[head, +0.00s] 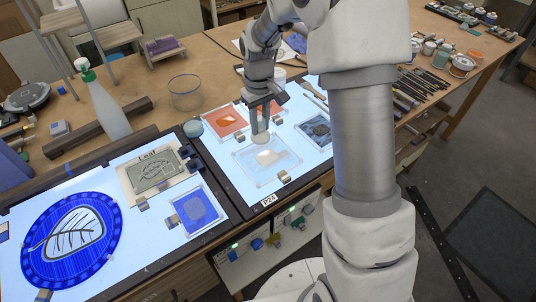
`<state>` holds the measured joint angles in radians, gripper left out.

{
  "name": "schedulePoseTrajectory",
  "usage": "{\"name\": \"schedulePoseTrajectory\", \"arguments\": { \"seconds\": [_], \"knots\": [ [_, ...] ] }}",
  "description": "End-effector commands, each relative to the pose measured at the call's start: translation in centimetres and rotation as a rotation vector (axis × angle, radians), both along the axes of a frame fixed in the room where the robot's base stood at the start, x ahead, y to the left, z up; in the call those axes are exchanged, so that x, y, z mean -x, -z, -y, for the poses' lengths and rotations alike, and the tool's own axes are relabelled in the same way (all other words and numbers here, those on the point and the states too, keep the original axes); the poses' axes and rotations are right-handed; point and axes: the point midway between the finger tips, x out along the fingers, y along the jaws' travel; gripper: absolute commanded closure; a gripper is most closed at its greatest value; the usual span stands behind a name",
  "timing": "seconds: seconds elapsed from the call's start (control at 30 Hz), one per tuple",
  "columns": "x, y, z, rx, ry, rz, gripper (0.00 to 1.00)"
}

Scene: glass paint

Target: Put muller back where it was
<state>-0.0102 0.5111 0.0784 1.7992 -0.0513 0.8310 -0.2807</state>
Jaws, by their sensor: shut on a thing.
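The muller (261,139) is a pale, glassy tool with a rounded foot. My gripper (262,110) is shut on its upper part and holds it upright. Its foot shows at the upper left part of a clear glass plate (245,170) on the lit panel. The plate has a cream-coloured smear (268,157) just right of the muller. I cannot tell whether the foot touches the plate or hangs slightly above it. The gripper fingers hide the muller's upper end.
Orange (225,120) and dark (317,130) plates lie near the clear plate. A spray bottle (104,105), a glass jar (186,92) and a small green-grey round item (193,129) stand to the left. Tools (425,82) crowd the right side.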

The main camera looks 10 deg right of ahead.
Motion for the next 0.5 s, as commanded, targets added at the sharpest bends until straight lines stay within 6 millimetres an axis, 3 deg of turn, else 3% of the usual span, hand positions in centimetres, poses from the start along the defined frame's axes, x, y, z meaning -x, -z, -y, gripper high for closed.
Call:
{"name": "schedulePoseTrajectory", "arguments": {
  "seconds": [0.03, 0.5],
  "knots": [
    [-0.1, -1.1, 0.0, -0.001, 0.000, 0.002, 1.00],
    [0.0, -6.7, 0.0, -0.001, 0.000, 0.002, 1.00]
  ]
}}
